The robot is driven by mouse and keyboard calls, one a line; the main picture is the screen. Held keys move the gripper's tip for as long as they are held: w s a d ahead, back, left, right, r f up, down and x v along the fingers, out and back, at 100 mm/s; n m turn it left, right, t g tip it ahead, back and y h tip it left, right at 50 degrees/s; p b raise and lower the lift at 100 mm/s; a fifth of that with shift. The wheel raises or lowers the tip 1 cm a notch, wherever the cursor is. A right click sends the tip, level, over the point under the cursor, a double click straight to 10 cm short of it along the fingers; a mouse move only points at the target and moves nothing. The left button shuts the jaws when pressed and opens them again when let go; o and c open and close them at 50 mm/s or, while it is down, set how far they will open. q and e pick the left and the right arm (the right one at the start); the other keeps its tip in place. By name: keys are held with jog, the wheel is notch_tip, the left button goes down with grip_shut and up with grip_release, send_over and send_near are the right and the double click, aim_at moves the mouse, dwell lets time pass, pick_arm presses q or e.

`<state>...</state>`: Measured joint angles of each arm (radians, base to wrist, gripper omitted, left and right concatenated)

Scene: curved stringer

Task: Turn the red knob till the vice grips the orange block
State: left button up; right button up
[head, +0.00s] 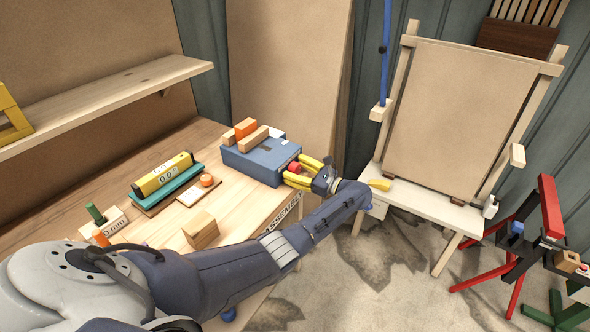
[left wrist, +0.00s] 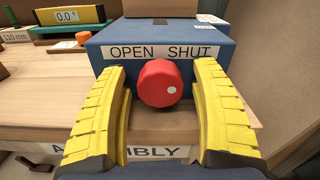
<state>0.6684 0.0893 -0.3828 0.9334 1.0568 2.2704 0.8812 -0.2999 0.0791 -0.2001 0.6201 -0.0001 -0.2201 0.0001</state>
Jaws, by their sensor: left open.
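The blue vice (head: 258,158) stands near the right end of the workbench. The orange block (head: 246,127) sits on top of it between two wooden jaws (head: 253,139); I cannot tell whether they touch it. The red knob (head: 294,168) is on the front face of the vice. In the left wrist view the red knob (left wrist: 160,83) has a white dot at its right side, below a label reading OPEN and SHUT (left wrist: 161,52). My left gripper (head: 303,172) is open, with one yellow finger on each side of the knob and a visible gap. My right gripper is not in view.
On the bench are a yellow level (head: 162,174) on a teal base, a small board with an orange piece (head: 206,181) and a wooden block (head: 201,230). A wooden shelf (head: 110,103) hangs above. An easel-like board (head: 460,110) stands at right.

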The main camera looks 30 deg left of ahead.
pick_arm(q)
jog(key=shift+c, duration=0.4)
jog(key=c, duration=1.2)
jog(key=shift+d+m, duration=0.1)
jog(key=shift+m, duration=1.1)
jog(key=m, duration=0.3)
jog(key=o, duration=1.3)
